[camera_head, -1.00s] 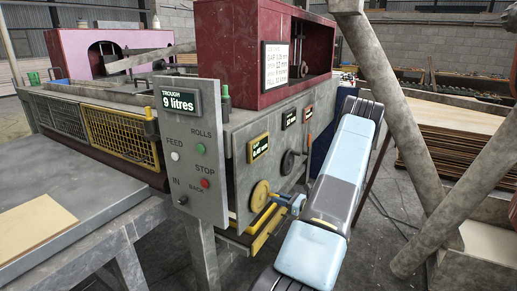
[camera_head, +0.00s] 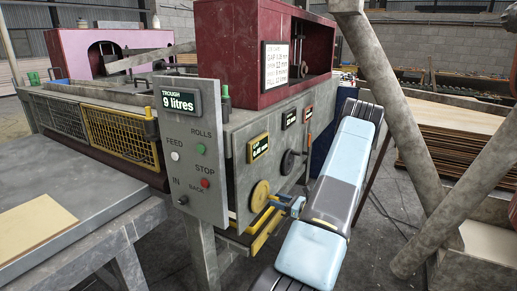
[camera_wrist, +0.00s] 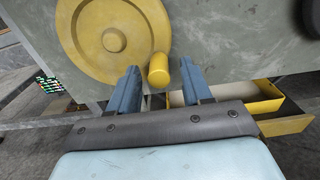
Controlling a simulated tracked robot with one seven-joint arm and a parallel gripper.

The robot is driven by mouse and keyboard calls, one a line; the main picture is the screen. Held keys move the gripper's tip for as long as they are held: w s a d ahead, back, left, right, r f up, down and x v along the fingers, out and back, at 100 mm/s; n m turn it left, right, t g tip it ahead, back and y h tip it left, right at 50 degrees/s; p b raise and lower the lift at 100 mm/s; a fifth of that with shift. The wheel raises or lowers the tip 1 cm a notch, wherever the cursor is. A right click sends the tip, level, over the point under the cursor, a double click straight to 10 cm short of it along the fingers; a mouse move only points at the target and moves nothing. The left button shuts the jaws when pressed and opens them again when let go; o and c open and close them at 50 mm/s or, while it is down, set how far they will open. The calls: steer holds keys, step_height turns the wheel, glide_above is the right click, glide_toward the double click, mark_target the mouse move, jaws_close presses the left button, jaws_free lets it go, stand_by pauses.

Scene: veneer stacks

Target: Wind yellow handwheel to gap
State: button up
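The yellow handwheel (camera_head: 260,196) is on the machine's grey front, below a yellow-framed gap display (camera_head: 258,148). The display seems to read about 0.45 mm, but its digits are small. In the wrist view the handwheel (camera_wrist: 100,38) shows as a disc with a round hub. Its yellow handle knob (camera_wrist: 158,70) sticks out at the lower right of the disc. My gripper (camera_wrist: 159,72) is open, with one blue finger on each side of the knob. Narrow gaps show between the knob and both fingers. My gripper (camera_head: 283,204) is just right of the wheel in the head view.
A white settings card (camera_head: 276,65) on the red housing lists a gap value too small to read surely. A grey control panel (camera_head: 188,150) stands left of the wheel. A dark handwheel (camera_head: 288,162) is to the right. A yellow tray (camera_wrist: 250,100) lies below the knob.

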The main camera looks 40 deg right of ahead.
steer(key=v, duration=0.7)
stand_by(0.6)
stand_by(0.5)
